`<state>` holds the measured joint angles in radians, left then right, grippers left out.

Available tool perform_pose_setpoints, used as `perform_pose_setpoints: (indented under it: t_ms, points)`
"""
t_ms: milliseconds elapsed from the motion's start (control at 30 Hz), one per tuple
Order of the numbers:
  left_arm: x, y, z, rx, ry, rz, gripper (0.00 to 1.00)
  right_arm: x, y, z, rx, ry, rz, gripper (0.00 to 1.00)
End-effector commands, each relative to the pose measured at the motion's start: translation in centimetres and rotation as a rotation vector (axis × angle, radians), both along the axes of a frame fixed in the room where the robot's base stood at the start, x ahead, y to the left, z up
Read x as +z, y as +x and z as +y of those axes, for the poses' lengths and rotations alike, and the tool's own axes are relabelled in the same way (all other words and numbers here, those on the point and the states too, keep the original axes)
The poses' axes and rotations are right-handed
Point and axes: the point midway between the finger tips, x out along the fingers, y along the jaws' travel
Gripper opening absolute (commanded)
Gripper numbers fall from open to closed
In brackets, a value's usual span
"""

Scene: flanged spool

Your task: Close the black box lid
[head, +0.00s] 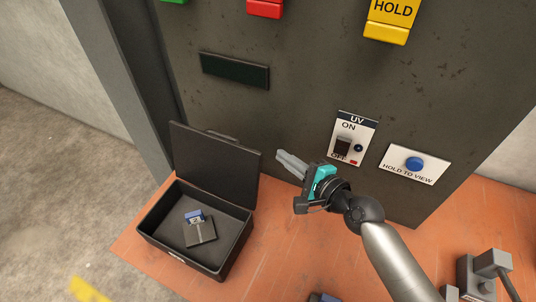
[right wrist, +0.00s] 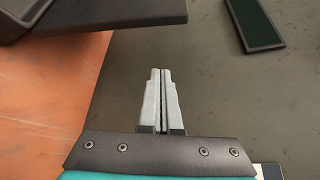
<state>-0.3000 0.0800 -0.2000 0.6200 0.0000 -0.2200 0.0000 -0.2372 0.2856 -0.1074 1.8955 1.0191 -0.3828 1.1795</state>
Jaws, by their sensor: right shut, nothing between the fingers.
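The black box (head: 180,255) stands on the orange table, and its lid (head: 214,162) is raised upright along the back edge. Inside the box lies a small dark item with a blue part (head: 200,230). My right gripper (head: 281,157) is shut and empty, just right of the raised lid, with a visible gap in the picture. In the right wrist view the shut fingers (right wrist: 162,85) point up along the grey panel, and a dark part of the box (right wrist: 60,18) shows at the top left. My left gripper is not in view.
A grey panel (head: 300,100) rises behind the box. It carries a UV switch plate (head: 353,139), a blue HOLD TO VIEW button (head: 414,163), a dark strip (head: 235,70) and coloured blocks above. Bare orange tabletop (head: 270,260) lies right of the box.

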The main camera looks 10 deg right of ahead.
Motion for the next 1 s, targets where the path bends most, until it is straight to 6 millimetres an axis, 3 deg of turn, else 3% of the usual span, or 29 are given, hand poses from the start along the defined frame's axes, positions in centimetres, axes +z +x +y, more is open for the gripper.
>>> perform_pose_setpoints:
  t_ms: [567,700,1000]
  points:
    - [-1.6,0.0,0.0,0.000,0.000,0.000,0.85,-2.0,8.2,4.1,0.001,0.002,-0.001,0.00]
    - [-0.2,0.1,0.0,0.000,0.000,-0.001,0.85,-0.9,7.0,5.6,0.001,0.005,0.003,0.00]
    - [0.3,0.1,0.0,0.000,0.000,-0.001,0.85,-0.2,5.8,6.8,0.001,0.000,0.000,0.00]
